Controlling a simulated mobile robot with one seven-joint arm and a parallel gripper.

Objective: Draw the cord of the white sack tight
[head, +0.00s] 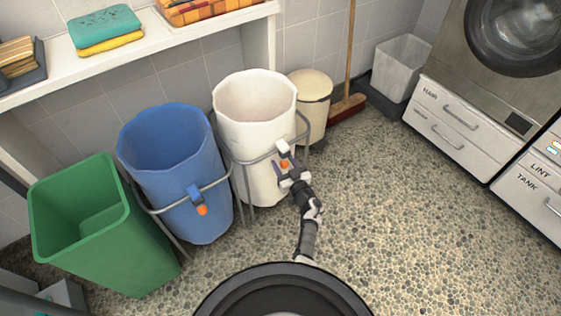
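The white sack (255,105) hangs upright in a grey metal hoop frame (247,160), with its mouth wide open. At its front a small white block (283,147) sits on the hoop, with an orange end (284,165) just below it; these look like the cord's lock and pull. My gripper (286,172) is right at the orange end, in front of the sack. Its fingers are small here, and I cannot tell whether they are closed on it. The rest of the cord is not visible.
A blue sack (168,150) with its own orange pull (202,210) hangs to the left, beside a green bin (110,235). A cream bin (312,100) and a broom (348,106) stand behind right. The pebbled floor (400,220) is clear to the right.

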